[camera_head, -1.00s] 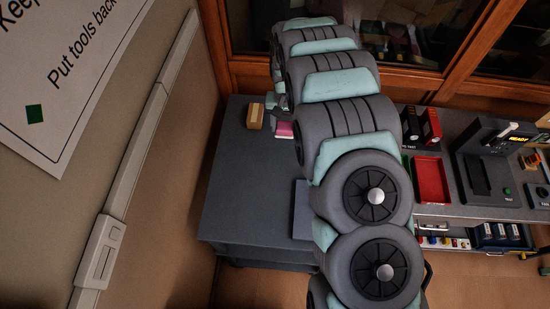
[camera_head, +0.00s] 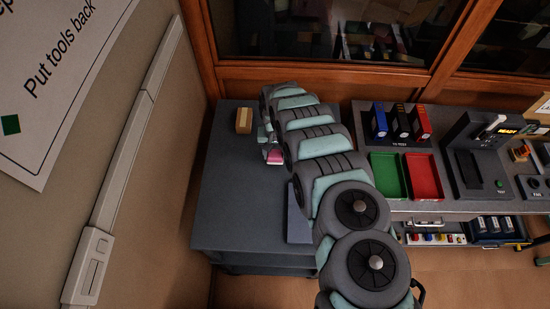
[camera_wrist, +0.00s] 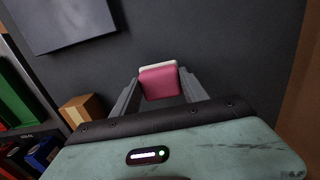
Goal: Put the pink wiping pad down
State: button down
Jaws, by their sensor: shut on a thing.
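The pink wiping pad (camera_wrist: 160,82) is pink with a pale layer along its far edge. In the wrist view it sits between the two fingers of my gripper (camera_wrist: 158,90), which is shut on it. In the head view the pad (camera_head: 274,157) shows at the end of my gripper (camera_head: 270,150), over the left part of the dark grey table (camera_head: 235,205). I cannot tell whether the pad touches the table top. My arm hides part of the table to its right.
A small cardboard box (camera_head: 244,120) stands at the table's back left; it also shows in the wrist view (camera_wrist: 82,109). A flat dark panel (camera_head: 298,222) lies right of the pad. Green (camera_head: 387,176) and red (camera_head: 424,176) trays stand further right. The table's front left is clear.

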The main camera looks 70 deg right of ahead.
aim_at(275, 159)
jog(key=shift+f+b, duration=0.3)
jog(key=shift+f, duration=1.5)
jog(key=shift+f, duration=0.1)
jog(key=c, duration=0.6)
grip_release()
jog(key=shift+r, duration=1.45)
notch_tip(275, 159, up, 8)
jog(key=shift+w+d+r+b, duration=0.1)
jog(key=shift+r+b, duration=0.15)
jog(key=shift+b, duration=0.15)
jog(key=shift+o, duration=1)
jog(key=shift+r, duration=0.4)
